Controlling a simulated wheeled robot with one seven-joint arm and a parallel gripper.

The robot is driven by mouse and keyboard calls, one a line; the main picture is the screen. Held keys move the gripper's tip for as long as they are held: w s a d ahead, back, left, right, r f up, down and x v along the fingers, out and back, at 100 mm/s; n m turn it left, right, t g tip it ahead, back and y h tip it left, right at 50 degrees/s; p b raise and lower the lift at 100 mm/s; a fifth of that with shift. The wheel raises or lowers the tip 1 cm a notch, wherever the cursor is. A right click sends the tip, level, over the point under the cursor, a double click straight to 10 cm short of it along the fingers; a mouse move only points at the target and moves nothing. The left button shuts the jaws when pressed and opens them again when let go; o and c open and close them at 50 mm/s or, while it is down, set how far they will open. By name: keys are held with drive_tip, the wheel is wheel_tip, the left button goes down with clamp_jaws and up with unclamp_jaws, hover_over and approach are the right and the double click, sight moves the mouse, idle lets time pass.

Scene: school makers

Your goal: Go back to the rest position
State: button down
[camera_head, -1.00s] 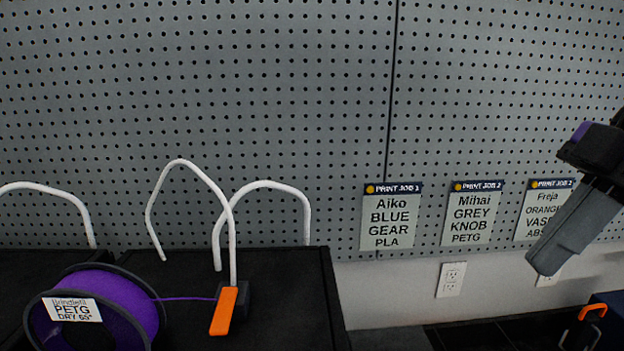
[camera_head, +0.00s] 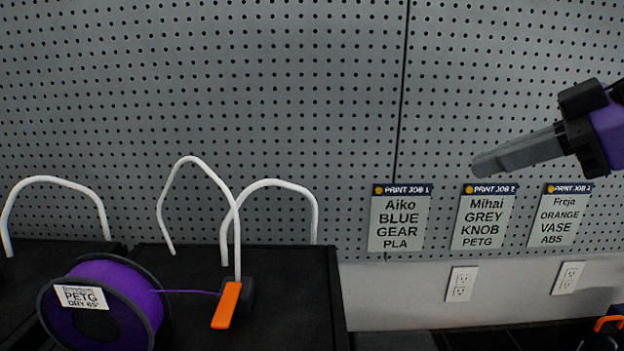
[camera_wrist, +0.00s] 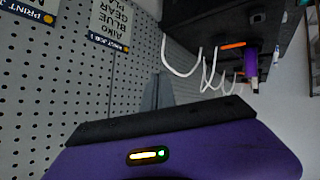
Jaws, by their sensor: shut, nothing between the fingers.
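My gripper (camera_head: 476,168) is at the right of the head view, raised in front of the pegboard and pointing left. Its grey fingers are together with nothing between them. In the wrist view the fingers (camera_wrist: 157,92) show above my purple wrist housing, also closed and empty. The gripper is apart from everything around it.
A purple filament spool (camera_head: 140,290) and an orange lever (camera_head: 227,305) sit on black cabinets (camera_head: 290,300) with white tubes (camera_head: 316,220) at lower left. Job cards (camera_head: 398,230) hang on the pegboard (camera_head: 270,110). An orange-handled item (camera_head: 607,322) is at lower right.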

drive_tip(key=w+r+m+t+y, duration=0.2)
drive_tip(key=w+m+t+y, duration=0.1)
drive_tip(key=w+t, duration=0.25)
drive_tip(key=d+f+m+t+h+b, duration=0.1)
drive_tip(key=d+f+m+t+h, duration=0.25)
drive_tip(key=m+t, duration=0.3)
drive_tip(key=s+d+f+m+t+h, duration=0.1)
drive_tip(key=s+f+m+h, duration=0.25)
drive_tip(key=f, duration=0.25)
drive_tip(key=s+d+f+m+t+h+b, duration=0.1)
drive_tip(key=s+f+m+h, duration=0.1)
drive_tip(key=f+m+h, duration=0.3)
drive_tip(key=s+d+f+m+t+h, duration=0.1)
drive_tip(key=s+d+f+h, duration=0.15)
drive_tip(key=f, duration=0.45)
drive_tip(key=s+a+f+n+g+y, duration=0.1)
drive_tip(key=s+a+f+n+g, duration=0.1)
drive_tip(key=s+f, duration=0.6)
drive_tip(key=s+a+f+n+g+y+b, duration=0.1)
drive_tip(key=s+a+f+n+g, duration=0.1)
drive_tip(key=s+a+f, duration=0.3)
drive_tip(key=s+a+f+n+g+y+b, duration=0.1)
drive_tip(key=s+a+f+n+g, duration=0.1)
drive_tip(key=s+f, duration=1)
drive_tip(key=s+a+g, duration=0.1)
drive_tip(key=s+g, duration=0.1)
drive_tip(key=s, duration=0.7)
drive_tip(key=shift+s+a+f, duration=0.2)
drive_tip(key=shift+a+f, duration=0.05)
drive_tip(key=shift+a, duration=0.05)
